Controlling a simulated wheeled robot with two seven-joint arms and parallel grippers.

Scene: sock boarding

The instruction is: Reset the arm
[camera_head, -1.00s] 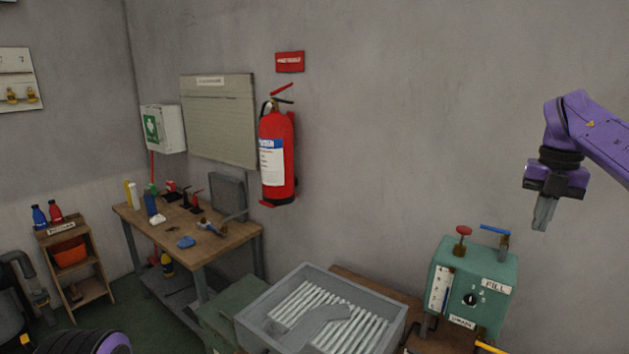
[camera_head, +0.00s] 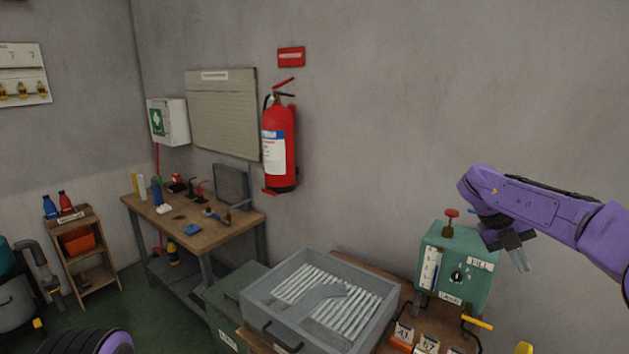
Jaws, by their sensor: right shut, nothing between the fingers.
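My right arm comes in from the right, purple, with its dark wrist bent downward. My right gripper (camera_head: 520,260) is shut and empty. In the picture it sits at the right edge of the green box with the red valve (camera_head: 455,266), overlapping its upper right corner. I cannot tell whether it touches the box. My left gripper is not in view; a purple and black rounded part shows at the bottom left.
A grey tray with white slats (camera_head: 262,318) stands on a wooden bench at the bottom middle. Orange numbered tags (camera_head: 428,345) lie in front of the green box. A wooden workbench (camera_head: 185,234) with tools, a fire extinguisher (camera_head: 279,148) and a small shelf (camera_head: 87,282) are farther left.

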